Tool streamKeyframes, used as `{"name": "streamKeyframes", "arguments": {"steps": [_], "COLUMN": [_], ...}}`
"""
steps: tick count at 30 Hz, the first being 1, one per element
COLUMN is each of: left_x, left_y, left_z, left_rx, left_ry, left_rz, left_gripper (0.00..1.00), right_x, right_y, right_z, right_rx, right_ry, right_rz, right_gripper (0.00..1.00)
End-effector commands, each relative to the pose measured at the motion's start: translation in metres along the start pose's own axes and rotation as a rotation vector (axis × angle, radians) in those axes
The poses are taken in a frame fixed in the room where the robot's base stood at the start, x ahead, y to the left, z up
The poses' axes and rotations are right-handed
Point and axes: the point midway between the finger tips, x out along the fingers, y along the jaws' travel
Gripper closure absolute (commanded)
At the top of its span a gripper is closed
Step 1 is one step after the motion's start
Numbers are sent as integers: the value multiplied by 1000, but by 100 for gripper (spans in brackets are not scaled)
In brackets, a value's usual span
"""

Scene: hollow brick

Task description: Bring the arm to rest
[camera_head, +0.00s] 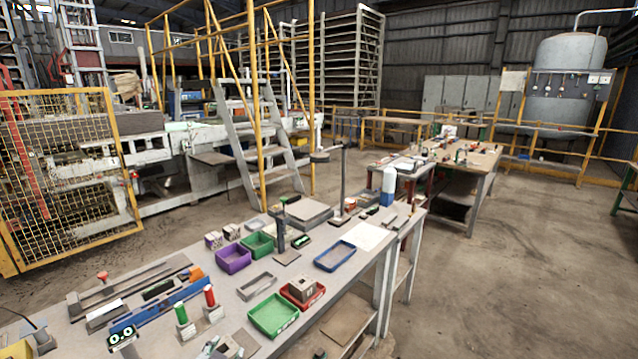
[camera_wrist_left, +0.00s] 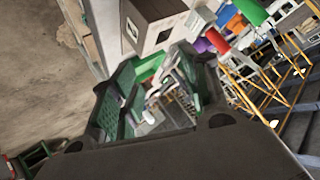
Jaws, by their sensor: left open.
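My left gripper (camera_wrist_left: 158,88) is open in the left wrist view, its dark body filling the bottom of the picture. Nothing is gripped between its fingers. Green tray parts show around and between the fingers; the distance cannot be told. A pale hollow brick (camera_wrist_left: 160,18) with a dark square opening lies beyond the fingertips. In the head view the hollow brick (camera_head: 302,287) sits in a red tray (camera_head: 318,297) beside a green tray (camera_head: 262,327). I cannot clearly pick out the left gripper in the head view. My right gripper is not in view.
The workbench (camera_head: 340,285) holds a purple bin (camera_head: 233,259), a blue tray (camera_head: 335,255), red- and green-topped posts (camera_head: 209,297) and several small parts. A second table (camera_head: 475,165) stands behind. Open floor (camera_head: 520,270) lies to the right.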

Motion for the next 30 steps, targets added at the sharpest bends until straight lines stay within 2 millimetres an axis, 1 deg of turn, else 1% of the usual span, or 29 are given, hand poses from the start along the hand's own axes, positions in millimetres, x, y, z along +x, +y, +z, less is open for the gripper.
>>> {"name": "streamKeyframes", "arguments": {"steps": [1,3,7,10,13,18,27,30], "left_x": [-4,-10,-26,-39,-49,-65,-90,-80], "left_y": [5,13,28,38,46,56,71,74], "left_z": [17,40,78,102,118,138,164,170], "left_rx": [-28,-63,-122,-155,-178,-207,-244,-241], "left_ry": [-57,-136,-279,-369,-434,-519,-639,-638], "left_rz": [24,58,121,162,194,238,301,299], "left_gripper": [54,54,54,54,54,54,54,54], "right_x": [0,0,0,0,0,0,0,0], "right_y": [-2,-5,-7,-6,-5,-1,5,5], "right_z": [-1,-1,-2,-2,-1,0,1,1], "right_rx": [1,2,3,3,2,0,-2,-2], "right_ry": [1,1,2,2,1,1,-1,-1], "right_rz": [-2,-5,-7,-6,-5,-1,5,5], "right_gripper": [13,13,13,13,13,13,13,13]}}
